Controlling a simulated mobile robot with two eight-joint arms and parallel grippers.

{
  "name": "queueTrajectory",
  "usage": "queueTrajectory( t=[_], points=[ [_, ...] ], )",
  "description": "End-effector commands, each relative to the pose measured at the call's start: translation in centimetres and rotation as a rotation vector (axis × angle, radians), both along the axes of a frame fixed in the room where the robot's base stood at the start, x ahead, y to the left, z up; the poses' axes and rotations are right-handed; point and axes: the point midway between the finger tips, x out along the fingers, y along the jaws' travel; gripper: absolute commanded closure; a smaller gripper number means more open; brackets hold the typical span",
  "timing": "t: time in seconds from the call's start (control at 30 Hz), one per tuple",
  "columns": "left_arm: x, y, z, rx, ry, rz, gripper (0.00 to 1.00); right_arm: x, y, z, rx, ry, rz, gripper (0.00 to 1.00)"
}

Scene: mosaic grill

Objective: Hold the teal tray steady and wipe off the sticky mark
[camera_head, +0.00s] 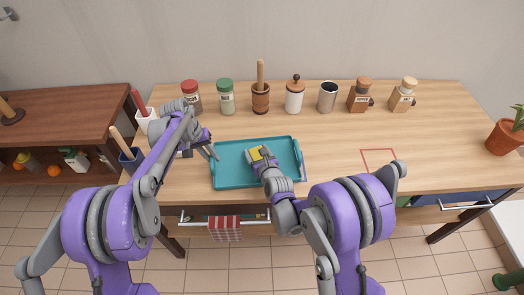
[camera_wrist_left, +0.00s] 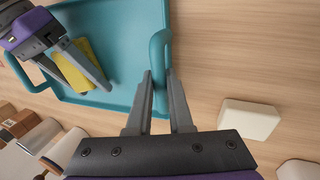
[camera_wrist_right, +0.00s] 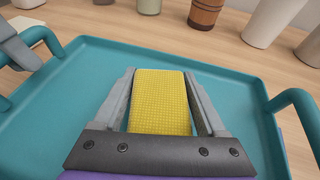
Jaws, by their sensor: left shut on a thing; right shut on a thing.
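The teal tray (camera_head: 232,178) lies on the wooden table, with a raised handle at each short end. My left gripper (camera_head: 212,153) is shut on the tray's left handle; the left wrist view shows the handle (camera_wrist_left: 160,50) between its fingers (camera_wrist_left: 158,95). My right gripper (camera_head: 263,157) is shut on a yellow sponge (camera_head: 255,154) over the tray's middle. The right wrist view shows the textured sponge (camera_wrist_right: 160,100) between both fingers (camera_wrist_right: 160,95). I cannot see the sticky mark; the sponge and gripper may cover it.
Jars, a wooden crock (camera_head: 261,97) and a metal can (camera_head: 327,97) line the table's back. A white block (camera_wrist_left: 248,119) is near the left gripper. A red square outline (camera_head: 378,160) lies right of the tray. The table's right middle is mostly clear.

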Motion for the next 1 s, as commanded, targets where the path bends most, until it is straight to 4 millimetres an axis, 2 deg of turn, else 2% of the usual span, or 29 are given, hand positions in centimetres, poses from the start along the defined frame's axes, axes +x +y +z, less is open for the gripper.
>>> queueTrajectory(
  t=[0.07, 0.17, 0.7, 1.0],
  points=[
    [0.0, 0.0, 0.0, -0.001, 0.0, 0.0, 1.0, 0.0, 0.3, 0.3, -0.001, 0.0, 0.0, 0.98],
    [0.0, 0.0, 0.0, 0.0, 0.0, 0.0, 1.0, -0.1, 0.2, 2.5, 0.0, -0.001, 0.0, 0.98],
    [0.0, 0.0, 0.0, 0.0, 0.0, 0.0, 1.0, -0.1, 0.2, 7.0, 0.0, -0.001, 0.0, 0.98],
    [0.0, 0.0, 0.0, 0.0, 0.0, 0.0, 1.0, 0.0, 0.2, 8.2, 0.0, -0.001, 0.0, 0.98]
  ],
)
